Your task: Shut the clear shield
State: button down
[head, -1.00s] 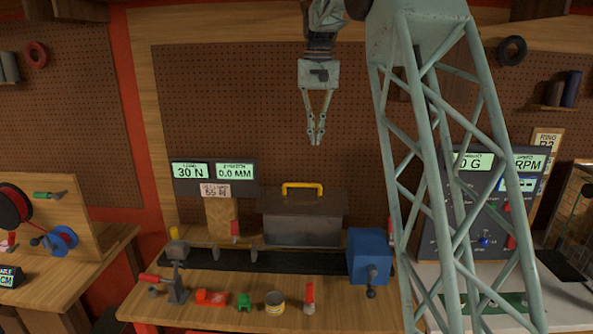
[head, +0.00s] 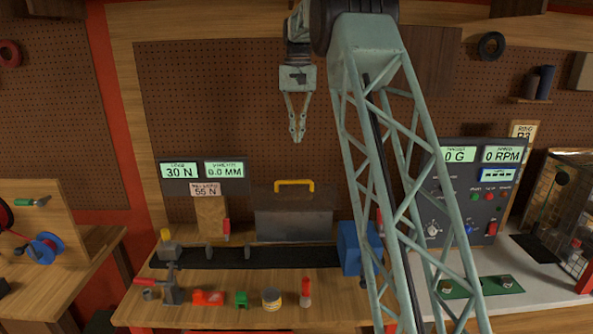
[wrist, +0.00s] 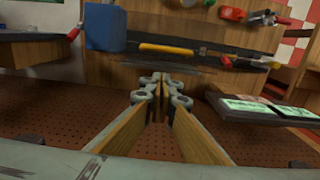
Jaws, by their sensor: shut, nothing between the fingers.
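At the far right of the head view stands a clear-sided enclosure (head: 565,190), cut by the picture edge. My gripper (head: 297,139) hangs high above the middle workbench, well left of the enclosure. In the wrist view my gripper (wrist: 162,80) has its fingertips together and empty. The enclosure is not seen in the wrist view.
My lattice column stands between my gripper and the right-hand bench. A control panel (head: 475,195) reading 0 G and 0 RPM stands beside the enclosure. The air around the gripper is clear.

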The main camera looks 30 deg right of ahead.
jog(key=shift+f, duration=0.1)
send_near(298, 190)
jog(key=w, duration=0.2)
jog(key=w+d, duration=0.1)
jog(key=shift+r, duration=0.3)
jog(key=shift+s+a+f, duration=0.35)
jog(key=shift+s+f, duration=0.3)
jog(key=shift+s, duration=0.2)
jog(key=shift+s+a+f, duration=0.2)
jog(key=shift+s+f, duration=0.25)
jog(key=shift+f, duration=0.2)
jog(key=shift+s+f+b, duration=0.15)
jog(key=shift+s+b, duration=0.1)
jog(key=shift+b, duration=0.4)
jog(key=shift+s+a, duration=0.15)
jog(key=shift+a, duration=0.05)
jog(key=shift+b, duration=0.3)
